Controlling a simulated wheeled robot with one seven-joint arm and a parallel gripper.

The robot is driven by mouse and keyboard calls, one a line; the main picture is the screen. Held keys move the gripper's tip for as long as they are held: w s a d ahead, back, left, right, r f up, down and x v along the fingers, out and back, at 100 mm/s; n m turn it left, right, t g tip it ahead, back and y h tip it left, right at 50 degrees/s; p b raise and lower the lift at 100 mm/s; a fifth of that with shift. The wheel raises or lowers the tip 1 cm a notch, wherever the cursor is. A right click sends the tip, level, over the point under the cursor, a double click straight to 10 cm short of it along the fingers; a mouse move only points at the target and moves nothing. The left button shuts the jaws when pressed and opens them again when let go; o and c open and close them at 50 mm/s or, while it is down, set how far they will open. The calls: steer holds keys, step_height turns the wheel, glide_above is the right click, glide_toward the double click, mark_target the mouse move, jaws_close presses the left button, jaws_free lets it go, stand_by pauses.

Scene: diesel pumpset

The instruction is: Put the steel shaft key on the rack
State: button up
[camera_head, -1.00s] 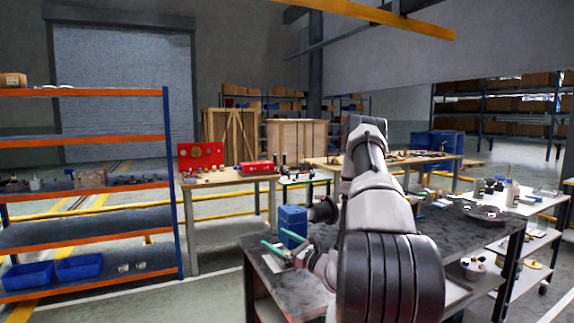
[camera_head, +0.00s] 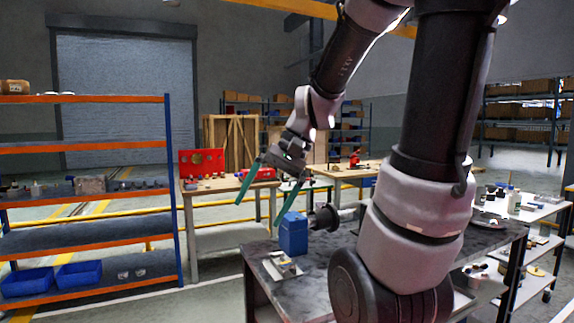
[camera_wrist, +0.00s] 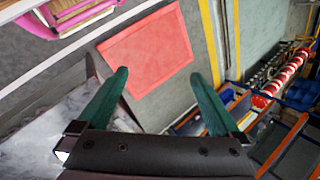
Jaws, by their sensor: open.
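My gripper (camera_head: 268,197) is raised above the near dark-topped table (camera_head: 325,250), its two green fingers spread wide. The wrist view also shows my gripper (camera_wrist: 160,77) open, with nothing between the fingers. A rack (camera_head: 85,147) with orange beams, blue posts and dark shelves stands at the left, apart from my gripper. I cannot make out the steel shaft key in either view. A small pale holder (camera_head: 282,267) with tiny items lies on the table's front left corner, too small to tell what they are.
A blue box (camera_head: 293,234) stands on the near table, below and right of my gripper. Blue bins (camera_head: 78,273) and small parts sit on the rack. A wooden bench (camera_head: 228,184) with red items is behind. Open floor lies between rack and table.

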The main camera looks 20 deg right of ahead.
steer(key=s+d+r+n+t+h, duration=0.1)
steer(key=s+d+r+t+h, duration=0.1)
steer(key=r, duration=0.6)
steer(key=d+t+h, duration=0.1)
steer(key=d+t, duration=0.1)
steer(key=t, duration=0.1)
steer(key=shift+d+t+h, duration=0.4)
stand_by(0.4)
